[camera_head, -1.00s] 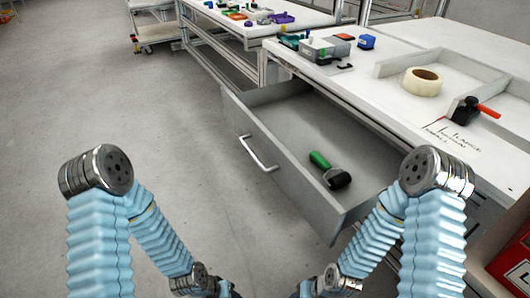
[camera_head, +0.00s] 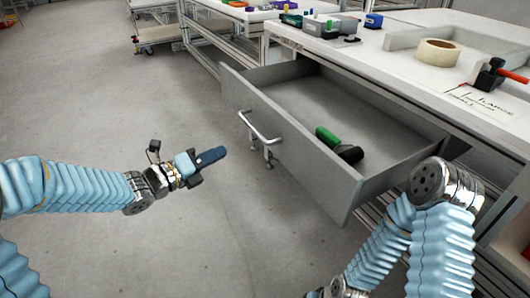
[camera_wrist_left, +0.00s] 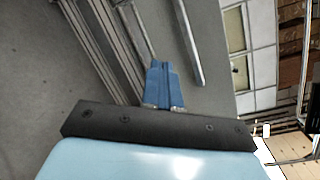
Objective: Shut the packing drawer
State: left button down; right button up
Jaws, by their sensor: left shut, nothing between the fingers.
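The grey packing drawer (camera_head: 290,140) stands pulled out from under the white bench, in the middle of the head view. Its front carries a silver bar handle (camera_head: 259,127). A tool with a green grip and black head (camera_head: 338,145) lies inside the drawer. My left gripper (camera_head: 218,154) is shut and empty, in front of the drawer and a little to the left of and below the handle, apart from it. In the left wrist view its blue fingers (camera_wrist_left: 162,85) are together, with a bar that looks like the handle (camera_wrist_left: 188,40) beyond them. My right gripper is out of view.
The white bench top (camera_head: 400,80) above the drawer holds a tape roll (camera_head: 437,52), a black and orange tool (camera_head: 488,77) and several small items. Another bench and a cart stand at the back. The grey floor (camera_head: 150,230) left of the drawer is clear.

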pick_arm(q)
jog(key=s+r+m+g+h+b, duration=0.25)
jog(key=s+r+m, duration=0.3)
jog(key=m, duration=0.75)
jog(key=m+p, duration=0.1)
send_near(277, 126)
jog(key=shift+h, duration=0.25)
jog(key=x, duration=0.6)
jog(key=shift+w+d+f, duration=0.2)
jog(key=shift+w+d, duration=0.05)
jog(key=shift+w, duration=0.1)
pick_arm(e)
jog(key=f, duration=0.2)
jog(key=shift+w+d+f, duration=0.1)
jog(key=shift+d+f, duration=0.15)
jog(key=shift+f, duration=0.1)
